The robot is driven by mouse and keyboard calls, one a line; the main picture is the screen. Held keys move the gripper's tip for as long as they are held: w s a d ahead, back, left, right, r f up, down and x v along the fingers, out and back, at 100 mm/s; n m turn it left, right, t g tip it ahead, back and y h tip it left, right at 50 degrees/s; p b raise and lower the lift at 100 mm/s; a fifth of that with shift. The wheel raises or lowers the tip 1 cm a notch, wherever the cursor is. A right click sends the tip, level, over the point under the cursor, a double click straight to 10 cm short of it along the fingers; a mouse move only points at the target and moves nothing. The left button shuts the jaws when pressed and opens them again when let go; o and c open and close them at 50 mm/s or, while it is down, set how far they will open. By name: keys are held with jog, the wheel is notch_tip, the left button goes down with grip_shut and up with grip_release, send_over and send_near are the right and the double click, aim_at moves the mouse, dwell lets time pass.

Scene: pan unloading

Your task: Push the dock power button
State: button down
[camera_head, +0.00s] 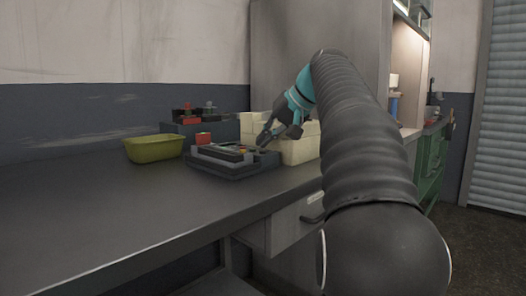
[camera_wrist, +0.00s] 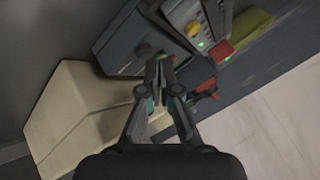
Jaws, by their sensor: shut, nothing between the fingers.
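The dock (camera_head: 232,163) is a low dark unit on the bench, with a red block (camera_head: 203,138) at its back left. Small green and orange spots show on its top near my gripper (camera_head: 266,139). In the wrist view, the dock (camera_wrist: 118,40) fills the upper middle, with a yellow round button (camera_wrist: 193,29) and a small lit green spot (camera_wrist: 202,44). I cannot tell which control is the power button. My gripper (camera_wrist: 165,64) is shut and empty, pointing down over the dock's right end. Whether it touches the dock is unclear.
Cream blocks (camera_head: 300,150) stand right behind and beside my gripper. An olive bowl (camera_head: 153,149) sits left of the dock. A dark bin (camera_head: 225,127) with red and dark items stands behind, near the wall. The bench's left front is clear.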

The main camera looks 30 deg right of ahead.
jog(key=shift+f, duration=0.45)
dwell(0.4)
jog(key=shift+r, duration=0.1)
jog(key=shift+r+p, duration=0.75)
jog(key=shift+r, duration=0.1)
jog(key=shift+r, duration=0.1)
notch_tip(320, 180, up, 6)
jog(key=p, duration=0.5)
